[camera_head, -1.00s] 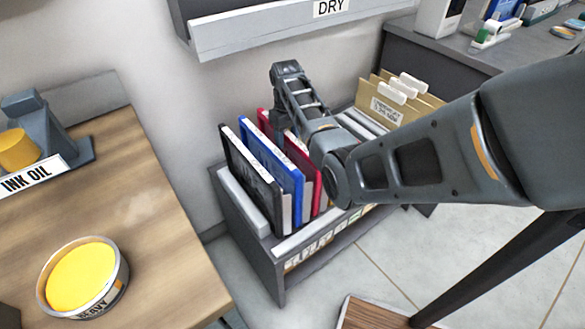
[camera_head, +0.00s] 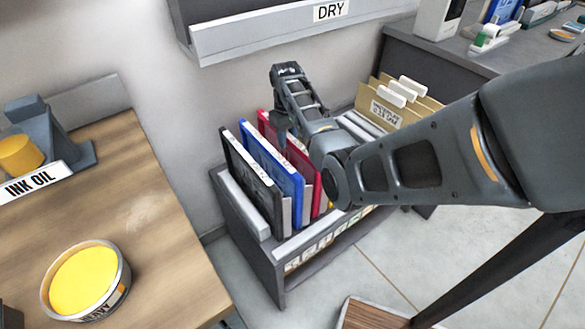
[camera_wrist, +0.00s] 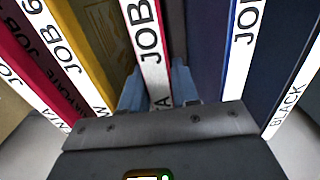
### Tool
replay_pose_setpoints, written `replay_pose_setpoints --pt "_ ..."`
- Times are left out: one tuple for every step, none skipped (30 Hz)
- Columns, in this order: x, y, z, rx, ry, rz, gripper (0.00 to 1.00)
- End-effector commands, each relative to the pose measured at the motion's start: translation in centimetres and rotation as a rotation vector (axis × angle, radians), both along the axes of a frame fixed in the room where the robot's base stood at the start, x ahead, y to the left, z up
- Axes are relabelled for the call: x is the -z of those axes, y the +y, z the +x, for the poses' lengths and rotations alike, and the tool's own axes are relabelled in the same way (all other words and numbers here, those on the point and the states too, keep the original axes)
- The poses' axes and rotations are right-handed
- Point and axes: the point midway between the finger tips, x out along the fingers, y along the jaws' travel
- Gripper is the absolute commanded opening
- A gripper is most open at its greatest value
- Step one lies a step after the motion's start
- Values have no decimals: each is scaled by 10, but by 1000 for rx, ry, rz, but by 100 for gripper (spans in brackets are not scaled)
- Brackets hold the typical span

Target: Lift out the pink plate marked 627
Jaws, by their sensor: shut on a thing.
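A pink-red plate (camera_head: 303,158) stands upright in the grey rack (camera_head: 262,262), behind the blue plate (camera_head: 272,160) and the black plate (camera_head: 250,175). My gripper (camera_head: 282,132) reaches down onto its top edge, and my arm covers part of it. In the wrist view my gripper (camera_wrist: 158,98) is shut on the pink-edged plate (camera_wrist: 150,45), one blue-grey finger on each side. Its white strip reads JOB and ends in A; the number is hidden. The plate still sits among the others.
In the wrist view a yellow plate (camera_wrist: 75,55) stands left of the held one, a dark blue plate right. A ledge marked DRY (camera_head: 290,30) hangs above the rack. Card folders (camera_head: 400,100) stand behind. A wooden table (camera_head: 150,215) with a yellow ink tin (camera_head: 85,282) is at left.

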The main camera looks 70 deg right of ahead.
Motion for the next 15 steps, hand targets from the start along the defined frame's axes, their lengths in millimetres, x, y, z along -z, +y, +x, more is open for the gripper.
replay_pose_setpoints --pt "-14 -1 1 0 -1 -2 0" --pt "-17 0 1 0 -1 -2 0" --pt "-21 -1 1 0 -1 -2 0" --pt "-25 0 0 0 -1 -2 0" --pt "-28 0 0 0 -1 -2 0" --pt "-32 0 0 0 -1 -2 0" --pt "-35 0 0 0 -1 -2 0" --pt "-39 -1 0 0 -1 -2 0" --pt "-43 -1 0 0 -1 -2 0" --pt "-46 -1 0 0 -1 -2 0" --pt "-49 -1 0 0 -1 -2 0" --pt "-54 -1 0 0 -1 -2 0" --pt "-56 -1 0 0 -1 -2 0" --pt "-58 -1 0 0 -2 -2 0" --pt "-62 -1 1 0 -3 -3 0"
